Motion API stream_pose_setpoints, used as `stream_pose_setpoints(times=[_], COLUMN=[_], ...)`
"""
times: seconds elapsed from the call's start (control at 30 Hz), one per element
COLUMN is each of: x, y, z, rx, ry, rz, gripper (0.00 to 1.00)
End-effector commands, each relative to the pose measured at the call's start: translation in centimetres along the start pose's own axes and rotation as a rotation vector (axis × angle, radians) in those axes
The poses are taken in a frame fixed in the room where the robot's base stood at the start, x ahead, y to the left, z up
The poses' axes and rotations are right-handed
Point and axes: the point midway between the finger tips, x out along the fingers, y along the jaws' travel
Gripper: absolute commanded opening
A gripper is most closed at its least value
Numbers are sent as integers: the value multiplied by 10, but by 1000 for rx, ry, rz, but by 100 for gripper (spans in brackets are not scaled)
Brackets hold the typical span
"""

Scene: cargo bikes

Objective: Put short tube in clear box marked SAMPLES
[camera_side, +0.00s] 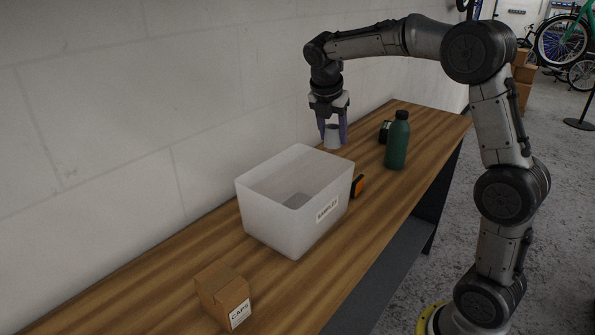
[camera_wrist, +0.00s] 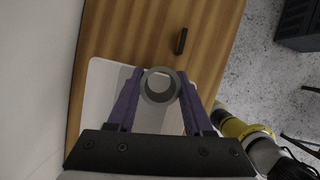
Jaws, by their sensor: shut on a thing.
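The clear box (camera_side: 265,217) stands on the wooden bench with a SAMPLES label on one side. It is open at the top, and a small grey patch shows inside its floor. My gripper (camera_side: 334,134) has purple fingers shut on a short pale grey tube (camera_side: 333,143), held above the bench by the box's far end. In the wrist view, the tube (camera_wrist: 148,87) shows as an end-on ring between the fingers (camera_wrist: 160,90). The box's pale rim (camera_wrist: 97,62) lies behind the tube and fingers there, and much of the box is hidden.
A cardboard box marked CAPS (camera_side: 212,291) stands at the near end. A green bottle (camera_side: 397,142) and a small dark object (camera_side: 384,132) stand farther back. An orange and black item (camera_side: 358,186) lies beside the clear box. The wall borders the bench on the left.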

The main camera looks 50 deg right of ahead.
Motion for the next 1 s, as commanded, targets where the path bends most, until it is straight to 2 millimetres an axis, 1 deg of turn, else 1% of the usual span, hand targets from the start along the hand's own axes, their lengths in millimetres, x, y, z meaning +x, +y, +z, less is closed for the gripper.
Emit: stream_pose_setpoints(times=[0.03, 0.13, 0.3, 0.43, 0.5, 0.57, 0.6, 0.73, 0.87, 1.0], x=[-8, -19, -33, -42, -23, -14, -5, 15, 30, 53], y=[12, 25, 38, 44, 42, 42, 42, 42, 42, 42], z=[-18, -46, -80, -101, -104, -107, -111, -118, -124, -133], rx=[-13, -17, -20, -24, -20, -20, -20, -19, -20, -20], ry=[-2, -4, -10, -16, -15, -14, -14, -14, -15, -13], rz=[6, 7, 10, 12, 3, 5, 4, 5, 7, 6], gripper=[0, 0, 0, 0, 0, 0, 0, 0, 0, 0])
